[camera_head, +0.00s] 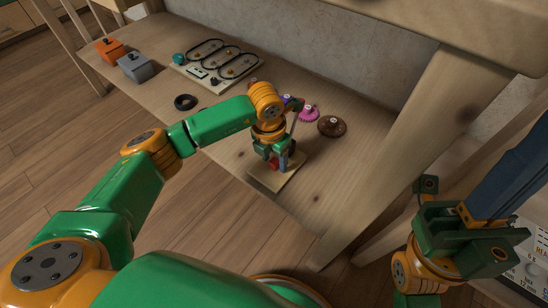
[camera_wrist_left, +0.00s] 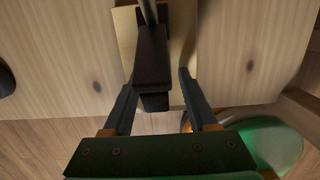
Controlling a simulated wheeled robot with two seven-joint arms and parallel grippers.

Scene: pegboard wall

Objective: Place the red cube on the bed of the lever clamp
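The lever clamp stands on a light wooden base plate (camera_head: 268,181) near the front edge of the shelf, with a metal rod and dark lever rising from it. The red cube (camera_head: 274,163) shows in the head view as a small red patch low beside my left gripper's fingers; its exact seat on the clamp is hidden. My left gripper (camera_head: 279,157) points down over the clamp. In the left wrist view its fingers (camera_wrist_left: 158,73) stand apart, with the clamp's dark lever part (camera_wrist_left: 153,62) showing between them and no cube visible. My right gripper (camera_head: 510,180) is at the right, away from the shelf.
Orange (camera_head: 109,49) and grey (camera_head: 135,67) blocks sit at the shelf's far left. A board with black loops (camera_head: 216,61) lies behind. A black ring (camera_head: 186,102), a pink gear (camera_head: 309,114) and a brown gear (camera_head: 332,126) lie nearby. A thick table leg (camera_head: 375,175) stands right.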

